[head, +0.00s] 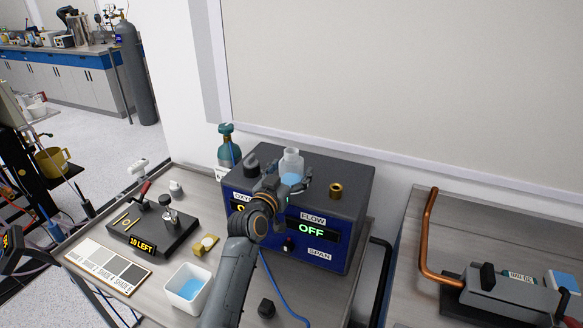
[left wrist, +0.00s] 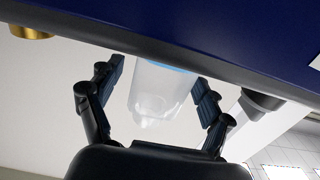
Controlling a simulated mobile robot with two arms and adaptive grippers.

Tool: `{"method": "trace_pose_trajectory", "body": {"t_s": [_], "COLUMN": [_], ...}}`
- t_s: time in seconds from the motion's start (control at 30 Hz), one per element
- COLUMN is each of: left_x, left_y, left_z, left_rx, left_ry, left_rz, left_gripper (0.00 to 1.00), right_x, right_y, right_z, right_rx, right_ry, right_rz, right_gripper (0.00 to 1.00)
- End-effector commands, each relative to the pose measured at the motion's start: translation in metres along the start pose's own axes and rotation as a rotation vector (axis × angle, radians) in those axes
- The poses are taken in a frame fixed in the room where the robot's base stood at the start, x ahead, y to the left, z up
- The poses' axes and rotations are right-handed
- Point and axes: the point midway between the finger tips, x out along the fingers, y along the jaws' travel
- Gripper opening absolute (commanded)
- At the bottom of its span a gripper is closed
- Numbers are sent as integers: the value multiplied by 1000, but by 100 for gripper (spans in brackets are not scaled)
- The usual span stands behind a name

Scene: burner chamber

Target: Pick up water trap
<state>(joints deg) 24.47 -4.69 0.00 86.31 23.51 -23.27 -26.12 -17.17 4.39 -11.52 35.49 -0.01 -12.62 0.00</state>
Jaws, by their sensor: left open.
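The water trap appears to be a clear bottle (head: 291,160) with a light blue part low down, upright on top of the dark blue and grey analyser box (head: 345,190). My left gripper (head: 291,184) reaches over the box's front edge to the bottle. In the left wrist view, which looks inverted, the clear bottle (left wrist: 158,95) stands between the two spread fingers of my left gripper (left wrist: 162,88). Gaps show on both sides, so the fingers do not grip it. The gripper hides part of the bottle's base in the head view. My right gripper is out of view.
A brass fitting (head: 336,190) and a dark knob (head: 252,164) stand on the box beside the bottle. A green-topped cylinder (head: 226,148) is behind left. A white tub (head: 188,286) and a dark "10 LEFT" device (head: 155,232) occupy the bench left of my arm.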

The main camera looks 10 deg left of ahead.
Motion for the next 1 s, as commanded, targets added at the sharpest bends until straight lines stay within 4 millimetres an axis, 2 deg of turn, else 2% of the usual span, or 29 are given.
{"method": "trace_pose_trajectory", "body": {"t_s": [0.33,0.6,1.0], "left_x": [6,6,6], "left_y": [0,0,0], "left_z": [0,1,-1], "left_rx": [-1,0,0], "left_ry": [0,0,1], "left_rz": [0,0,0], "left_gripper": [77,22,20], "right_x": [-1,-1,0], "right_y": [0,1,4], "right_z": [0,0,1], "right_rx": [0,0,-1], "right_ry": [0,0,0], "right_rz": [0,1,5], "right_gripper": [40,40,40]}}
